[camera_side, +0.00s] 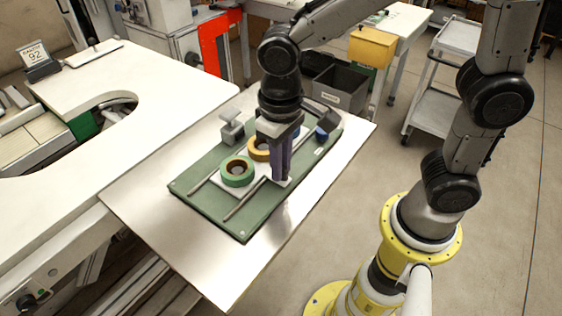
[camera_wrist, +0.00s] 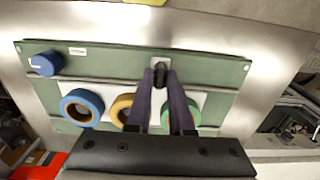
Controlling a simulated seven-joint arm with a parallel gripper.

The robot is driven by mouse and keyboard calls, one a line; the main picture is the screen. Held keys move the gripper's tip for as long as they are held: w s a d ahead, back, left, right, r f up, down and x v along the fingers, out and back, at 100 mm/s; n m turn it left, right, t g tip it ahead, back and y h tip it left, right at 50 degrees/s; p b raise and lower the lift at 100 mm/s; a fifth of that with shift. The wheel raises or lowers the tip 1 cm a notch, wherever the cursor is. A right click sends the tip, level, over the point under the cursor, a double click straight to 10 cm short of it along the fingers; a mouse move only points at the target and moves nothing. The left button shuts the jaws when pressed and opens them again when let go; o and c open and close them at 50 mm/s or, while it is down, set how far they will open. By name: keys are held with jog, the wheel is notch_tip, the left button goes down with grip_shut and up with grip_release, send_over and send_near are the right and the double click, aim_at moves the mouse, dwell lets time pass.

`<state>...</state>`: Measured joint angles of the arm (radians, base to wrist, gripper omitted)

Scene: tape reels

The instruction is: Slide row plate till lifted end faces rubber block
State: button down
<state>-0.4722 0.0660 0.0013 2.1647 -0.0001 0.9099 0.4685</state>
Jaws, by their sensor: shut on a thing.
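The white row plate (camera_side: 226,184) lies on a green base board (camera_side: 242,227) between two rails. It bears a green tape reel (camera_side: 237,171) and a yellow one (camera_side: 258,149). The wrist view shows a blue reel (camera_wrist: 82,107), the yellow reel (camera_wrist: 121,109) and the green reel (camera_wrist: 189,112) in a row. My gripper (camera_side: 281,180) is shut on a dark upright handle (camera_wrist: 160,76) on a pale tab at the plate's edge. A dark grey block (camera_side: 320,113), perhaps the rubber block, stands tilted at the board's far end. I cannot tell which reel end is lifted.
A blue knob (camera_wrist: 45,63) with a white line sits at a board corner. A light grey clamp-like piece (camera_side: 231,128) stands beside the far rail. A dark bin (camera_side: 340,88) stands beyond.

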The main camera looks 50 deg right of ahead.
dwell(0.9)
jog(key=a, duration=0.8)
jog(key=shift+a+r, duration=0.1)
jog(key=shift+a, duration=0.25)
jog(key=c, duration=0.8)
grip_release()
jog(key=shift+d, duration=0.1)
notch_tip(320, 180, up, 14)
